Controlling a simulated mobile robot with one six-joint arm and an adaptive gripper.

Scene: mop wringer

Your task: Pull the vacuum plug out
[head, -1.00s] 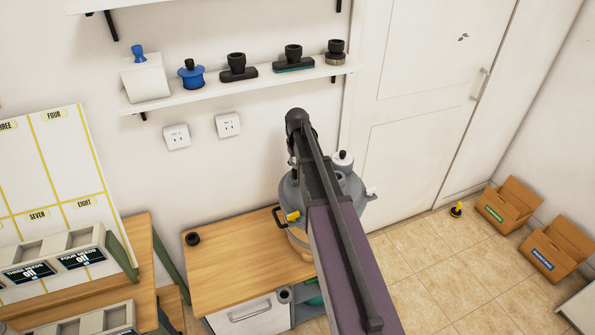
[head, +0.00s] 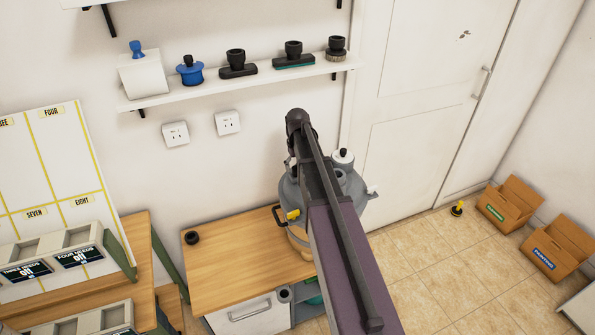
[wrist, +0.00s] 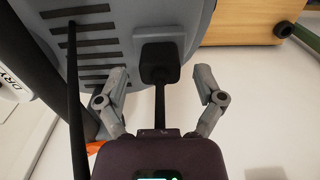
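The fingers are hidden behind my arm in the head view.
Two wall sockets (head: 176,134) sit under a shelf (head: 215,92) of nozzles.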

